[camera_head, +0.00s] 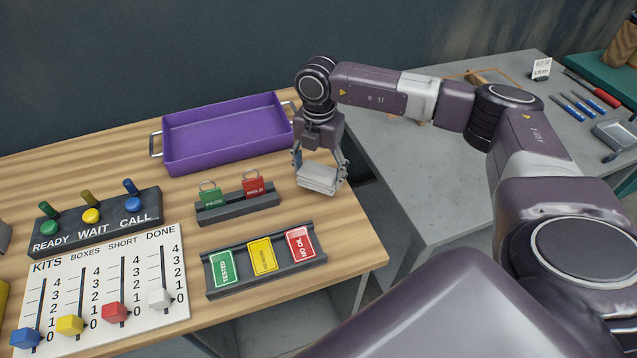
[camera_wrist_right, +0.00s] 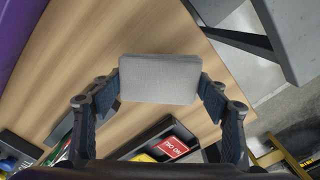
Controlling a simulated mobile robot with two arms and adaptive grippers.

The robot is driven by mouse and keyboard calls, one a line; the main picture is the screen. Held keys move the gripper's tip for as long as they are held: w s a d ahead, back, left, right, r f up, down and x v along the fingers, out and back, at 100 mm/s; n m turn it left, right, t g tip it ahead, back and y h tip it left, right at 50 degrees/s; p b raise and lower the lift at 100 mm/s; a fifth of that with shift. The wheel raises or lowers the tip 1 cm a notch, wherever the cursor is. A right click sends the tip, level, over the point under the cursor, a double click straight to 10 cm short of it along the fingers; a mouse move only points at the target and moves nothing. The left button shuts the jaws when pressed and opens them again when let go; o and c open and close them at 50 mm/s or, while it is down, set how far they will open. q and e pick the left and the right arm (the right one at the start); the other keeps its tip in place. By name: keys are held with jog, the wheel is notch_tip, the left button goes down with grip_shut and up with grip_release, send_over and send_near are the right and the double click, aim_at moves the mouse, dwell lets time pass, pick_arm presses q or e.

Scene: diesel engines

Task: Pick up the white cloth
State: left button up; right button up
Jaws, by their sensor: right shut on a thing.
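The white cloth (camera_head: 319,178) is a folded, light grey-white stack in the head view, near the right edge of the wooden table (camera_head: 350,235). My right gripper (camera_head: 321,172) is shut on the cloth, with a finger at each side of it. In the right wrist view the cloth (camera_wrist_right: 160,79) spans the space between the two fingertips of the gripper (camera_wrist_right: 160,88). I cannot tell for sure whether the cloth is clear of the tabletop. My left gripper is not in view.
A purple tray (camera_head: 228,155) stands at the back of the table. A tag rack (camera_head: 238,207), a label holder (camera_head: 265,280), a button box (camera_head: 98,238) and a slider board (camera_head: 160,328) lie in front and left. A grey table (camera_head: 440,205) stands right, across a gap.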

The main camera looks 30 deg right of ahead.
aim_at(318, 173)
notch_tip(318, 173, up, 16)
jog(key=b, duration=0.2)
jog(key=shift+b, duration=0.4)
